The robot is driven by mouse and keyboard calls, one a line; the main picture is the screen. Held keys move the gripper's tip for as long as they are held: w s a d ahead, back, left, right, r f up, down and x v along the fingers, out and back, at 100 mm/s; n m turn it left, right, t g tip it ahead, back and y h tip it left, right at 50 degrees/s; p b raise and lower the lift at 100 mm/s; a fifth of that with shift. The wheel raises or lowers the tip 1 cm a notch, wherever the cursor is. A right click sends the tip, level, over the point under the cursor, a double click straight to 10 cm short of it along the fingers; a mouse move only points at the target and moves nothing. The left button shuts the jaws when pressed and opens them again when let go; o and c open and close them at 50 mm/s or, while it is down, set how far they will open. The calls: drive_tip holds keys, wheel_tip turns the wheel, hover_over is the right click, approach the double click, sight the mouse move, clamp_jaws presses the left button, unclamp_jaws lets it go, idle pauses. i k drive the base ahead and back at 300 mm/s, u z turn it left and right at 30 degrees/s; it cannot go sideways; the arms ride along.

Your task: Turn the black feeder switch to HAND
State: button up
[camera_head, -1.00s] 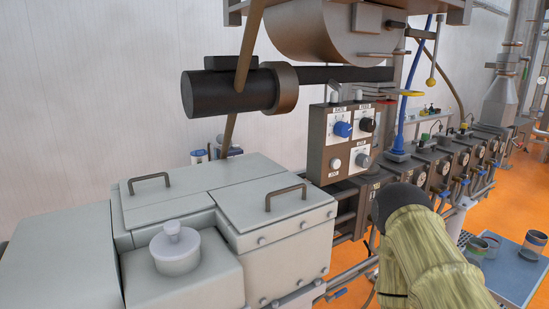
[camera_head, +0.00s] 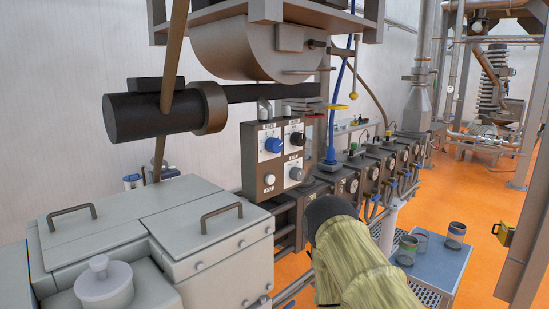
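I cannot tell which position the knob points to. A blue knob (camera_head: 272,145) is to its left, a grey knob (camera_head: 296,174) is below it, and a white button (camera_head: 269,179) is at lower left. My arm, in a yellowish sleeve with a dark end, rises in front of the panel's lower right, apart from the knobs in the picture. My gripper does not show.
A grey machine housing with handles (camera_head: 222,215) fills the lower left. A black cylinder (camera_head: 145,115) and a large drum (camera_head: 245,50) hang above. A row of machine barrels runs back to the right. A blue-topped table (camera_head: 440,265) holds several cans. Orange floor (camera_head: 480,240) is open at right.

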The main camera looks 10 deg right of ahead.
sight(297, 139)
drive_tip(key=k, duration=1)
drive_tip(key=z, duration=1.45)
drive_tip(key=i, duration=1.05)
drive_tip(key=u, duration=1.3)
